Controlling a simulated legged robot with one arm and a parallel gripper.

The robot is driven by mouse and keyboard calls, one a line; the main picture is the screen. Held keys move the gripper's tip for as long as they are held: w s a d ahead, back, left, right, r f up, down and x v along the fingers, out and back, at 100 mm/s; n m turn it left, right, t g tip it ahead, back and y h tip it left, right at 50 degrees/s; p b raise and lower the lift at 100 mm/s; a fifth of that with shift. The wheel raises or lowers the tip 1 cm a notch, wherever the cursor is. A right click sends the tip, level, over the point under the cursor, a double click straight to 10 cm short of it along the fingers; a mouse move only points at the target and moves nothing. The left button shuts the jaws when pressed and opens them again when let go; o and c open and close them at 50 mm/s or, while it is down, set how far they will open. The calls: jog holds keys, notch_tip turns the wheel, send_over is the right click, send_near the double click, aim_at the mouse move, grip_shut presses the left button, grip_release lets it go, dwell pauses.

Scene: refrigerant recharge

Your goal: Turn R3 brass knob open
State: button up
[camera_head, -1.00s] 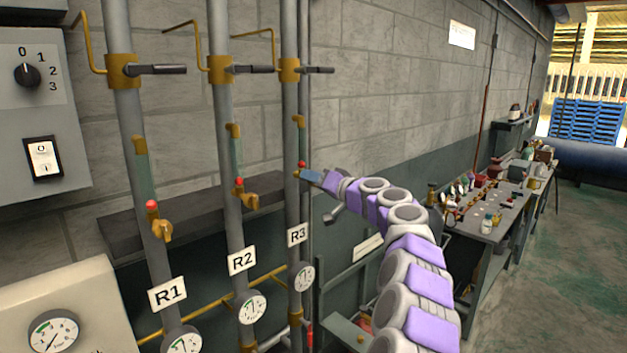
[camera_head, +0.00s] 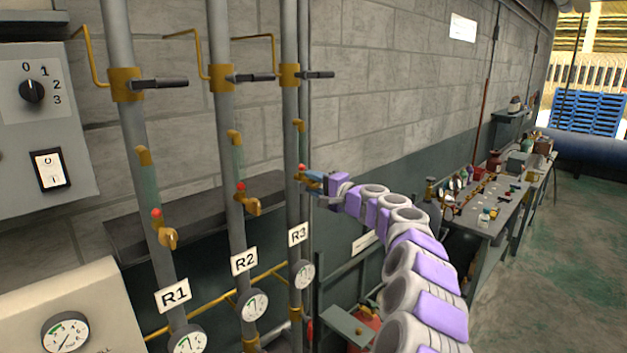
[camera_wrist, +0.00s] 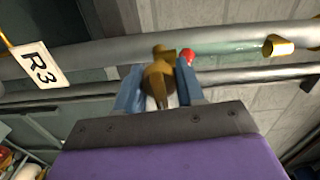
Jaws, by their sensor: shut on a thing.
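The R3 pipe (camera_head: 291,130) stands upright, third from the left, with its R3 label (camera_head: 298,234) below the valve. The R3 brass knob (camera_wrist: 160,80) shows in the wrist view between the two blue fingers of my gripper (camera_wrist: 160,88). The fingers are shut on it, one on each side. A red tip (camera_wrist: 187,56) sits just beside the knob on the pipe. In the head view my gripper (camera_head: 312,181) reaches the R3 valve from the right and hides most of the knob; the red tip shows above it.
The R1 knob (camera_head: 168,238) and R2 knob (camera_head: 252,207) are on the pipes to the left. Black-handled levers (camera_head: 318,75) stick out above. Gauges (camera_head: 304,275) sit below the labels. A cluttered workbench (camera_head: 497,212) stands at right, with open floor beyond.

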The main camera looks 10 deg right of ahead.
jog(key=shift+d+f+m, duration=0.1)
jog(key=shift+f+m, duration=0.1)
jog(key=shift+m, duration=0.3)
jog(key=o, duration=1)
jog(key=shift+w, duration=0.15)
jog(key=shift+d+r, duration=0.1)
jog(key=shift+s+d, duration=0.1)
jog(key=shift+s, duration=0.1)
jog(key=b+v, duration=0.1)
jog(key=v, duration=1.6)
jog(key=shift+d, duration=0.15)
